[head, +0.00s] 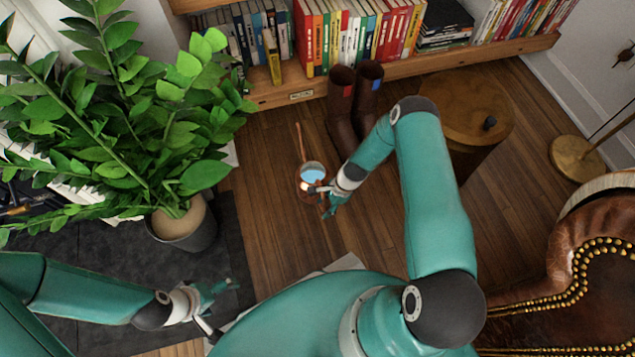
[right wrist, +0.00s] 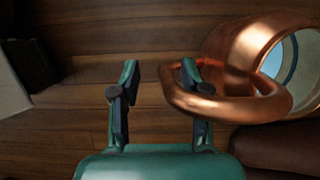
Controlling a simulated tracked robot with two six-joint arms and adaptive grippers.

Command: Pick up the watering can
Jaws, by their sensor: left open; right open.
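The copper watering can (head: 312,173) stands on the wood floor in the head view, its thin spout pointing toward the bookshelf. My right gripper (head: 328,204) is beside it, on its handle side. In the right wrist view, the can (right wrist: 242,45) is at the upper right, with its opening facing right. Its looped handle overlaps the right finger of my open right gripper (right wrist: 158,76). That finger's tip shows within the loop; the other finger is outside it, left of the handle. I cannot tell whether the finger touches the handle. My left gripper (head: 213,293) is open and empty, far from the can.
Brown boots (head: 343,105) stand behind the can, and a round wooden stool (head: 466,108) is to the right. A potted plant (head: 182,228) fills the left. A bookshelf (head: 400,72) lines the back. A leather chair (head: 570,270) is at the lower right. Floor left of the can is clear.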

